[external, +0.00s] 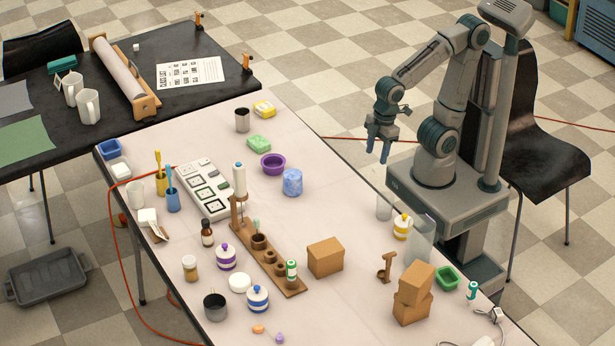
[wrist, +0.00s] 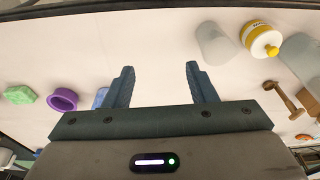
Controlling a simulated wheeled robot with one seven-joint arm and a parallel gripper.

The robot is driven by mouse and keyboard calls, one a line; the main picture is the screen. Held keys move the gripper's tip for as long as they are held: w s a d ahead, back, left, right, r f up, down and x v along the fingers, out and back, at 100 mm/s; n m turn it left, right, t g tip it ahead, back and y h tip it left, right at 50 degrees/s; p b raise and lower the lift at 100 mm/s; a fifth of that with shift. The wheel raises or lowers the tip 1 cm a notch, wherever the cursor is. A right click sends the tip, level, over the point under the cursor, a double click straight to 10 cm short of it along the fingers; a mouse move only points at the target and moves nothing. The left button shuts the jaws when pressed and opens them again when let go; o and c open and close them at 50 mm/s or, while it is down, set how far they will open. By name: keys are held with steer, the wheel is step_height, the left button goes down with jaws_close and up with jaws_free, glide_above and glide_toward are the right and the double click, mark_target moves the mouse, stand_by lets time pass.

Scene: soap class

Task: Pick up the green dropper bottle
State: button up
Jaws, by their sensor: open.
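A small green-and-white bottle (external: 291,271) stands upright at the front end of a wooden rack (external: 262,258) in the external view. A second small bottle, teal and white (external: 473,290), stands near the table's right edge. I cannot tell from their size here which one is the dropper bottle. My gripper (external: 383,155) is raised near the table's right edge, pointing down, well apart from both bottles. In the wrist view its blue fingers (wrist: 157,72) are spread and empty, with bare table beyond. Neither bottle shows clearly in the wrist view.
Cardboard boxes (external: 325,258) and stacked boxes (external: 412,305) stand near the bottles. A clear panel (external: 420,240), a yellow-and-white jar (external: 402,227) and a wooden stand (external: 387,268) are on the right. A purple bowl (external: 272,165) lies farther back. The table's middle right is clear.

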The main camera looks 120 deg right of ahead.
steer(key=w+a+r+n+p, duration=0.2)
steer(key=w+r, duration=0.3)
steer(key=w, duration=0.3)
steer(key=w+a+r+n+p, duration=0.1)
steer(key=w+r+n+p, duration=0.2)
steer(key=w, duration=0.5)
steer(key=n+g+p, duration=0.2)
steer(key=n+p, duration=0.6)
steer(key=n, duration=0.6)
glide_above(291, 271)
steer(key=d, duration=0.1)
step_height(291, 271, down, 6)
step_height(291, 271, down, 8)
steer(key=shift+s+d+r+b, duration=0.1)
steer(key=shift+d+b, duration=0.05)
steer(key=shift+b, duration=0.9)
steer(key=shift+s+f+p, duration=0.15)
steer(key=shift+f+p, duration=0.1)
steer(key=shift+f, duration=1.1)
steer(key=shift+s+f+p, duration=0.15)
steer(key=shift+f+p, duration=0.05)
steer(key=shift+f, duration=1.1)
steer(key=c, duration=1)
